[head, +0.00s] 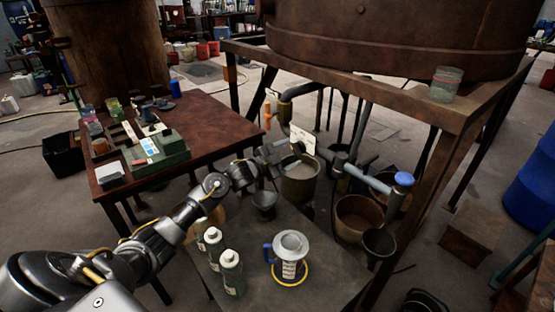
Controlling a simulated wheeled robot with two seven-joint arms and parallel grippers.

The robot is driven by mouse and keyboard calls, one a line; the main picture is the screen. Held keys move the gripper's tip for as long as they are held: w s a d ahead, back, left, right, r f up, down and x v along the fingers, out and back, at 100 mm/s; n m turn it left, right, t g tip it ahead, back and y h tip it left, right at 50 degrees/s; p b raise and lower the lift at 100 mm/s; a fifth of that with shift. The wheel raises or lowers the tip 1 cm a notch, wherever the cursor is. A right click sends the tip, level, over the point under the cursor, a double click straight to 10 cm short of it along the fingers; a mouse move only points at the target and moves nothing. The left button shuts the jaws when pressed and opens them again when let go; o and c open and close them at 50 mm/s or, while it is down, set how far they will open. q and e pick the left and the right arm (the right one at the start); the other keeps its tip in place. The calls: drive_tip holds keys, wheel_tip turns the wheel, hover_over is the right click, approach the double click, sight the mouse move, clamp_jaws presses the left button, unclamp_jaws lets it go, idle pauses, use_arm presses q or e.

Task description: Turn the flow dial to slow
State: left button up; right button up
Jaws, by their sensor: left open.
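A small pale plate (302,136) is fixed on the pipework under the large rusty vat. A dark round part just below it may be the flow dial (298,148). It is small and partly behind my gripper, so its setting and markings cannot be read. My left gripper (283,157) is open, close in front of the dark part and left of it. I cannot tell if it touches. My right gripper is out of view.
A blue-capped pipe (403,179) and an orange handle (267,114) are nearby. Buckets (300,186) stand below. A low table holds bottles (231,272) and a pale mug-like vessel (290,246). A wooden table (205,112) with a green box (160,151) is left. A jar (446,85) stands right.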

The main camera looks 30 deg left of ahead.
use_arm(q)
drive_tip(key=v, duration=0.7)
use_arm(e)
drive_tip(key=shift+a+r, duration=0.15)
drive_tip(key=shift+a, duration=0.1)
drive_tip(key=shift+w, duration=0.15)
